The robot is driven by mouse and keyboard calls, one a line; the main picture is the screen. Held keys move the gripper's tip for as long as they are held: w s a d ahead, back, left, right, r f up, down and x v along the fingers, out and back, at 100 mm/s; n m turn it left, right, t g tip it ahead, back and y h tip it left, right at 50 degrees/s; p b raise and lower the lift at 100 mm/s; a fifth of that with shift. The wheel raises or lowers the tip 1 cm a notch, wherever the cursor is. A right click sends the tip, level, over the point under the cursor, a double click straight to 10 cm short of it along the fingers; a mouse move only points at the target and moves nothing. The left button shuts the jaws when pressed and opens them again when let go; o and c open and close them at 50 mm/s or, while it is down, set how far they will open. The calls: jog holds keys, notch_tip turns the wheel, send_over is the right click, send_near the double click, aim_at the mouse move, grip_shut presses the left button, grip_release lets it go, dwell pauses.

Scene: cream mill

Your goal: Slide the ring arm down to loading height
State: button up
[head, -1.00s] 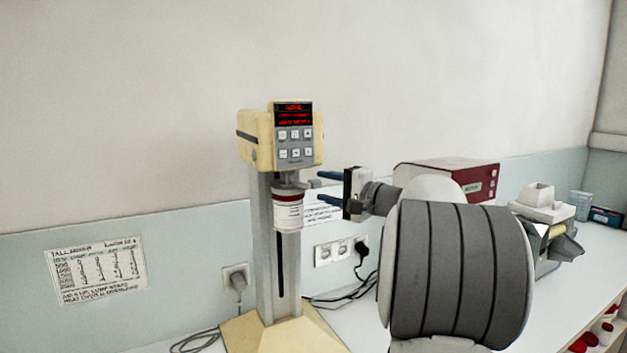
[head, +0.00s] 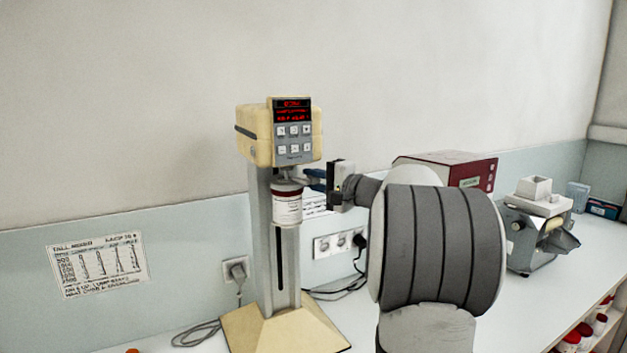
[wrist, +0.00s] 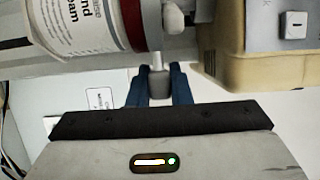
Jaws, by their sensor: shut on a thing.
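The cream mixer (head: 283,140) stands on the bench with a keypad and a lit red display on its head. A white jar (head: 287,208) with a dark red band sits below the head, in front of the grey slotted column (head: 263,245). My gripper (head: 312,180) is at the jar's right, just under the mixer head. In the wrist view the blue fingers of my gripper (wrist: 161,85) are shut on a short grey handle (wrist: 157,62) of the ring arm. The jar (wrist: 80,25) and the mixer head (wrist: 240,55) also show there. The ring itself is mostly hidden.
A dark red and white box (head: 450,168) and a grey machine with a hopper (head: 537,228) stand to the right on the bench. Cables and wall sockets (head: 338,243) are behind. A paper chart (head: 98,267) hangs at left. The mixer's base (head: 285,332) lies below the jar.

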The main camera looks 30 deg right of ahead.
grip_shut()
jog(key=shift+f, duration=0.1)
notch_tip(320, 180, down, 2)
jog(key=b, duration=0.4)
jog(key=shift+f, duration=0.25)
jog(key=shift+r, duration=0.1)
jog(key=o, duration=0.7)
grip_release()
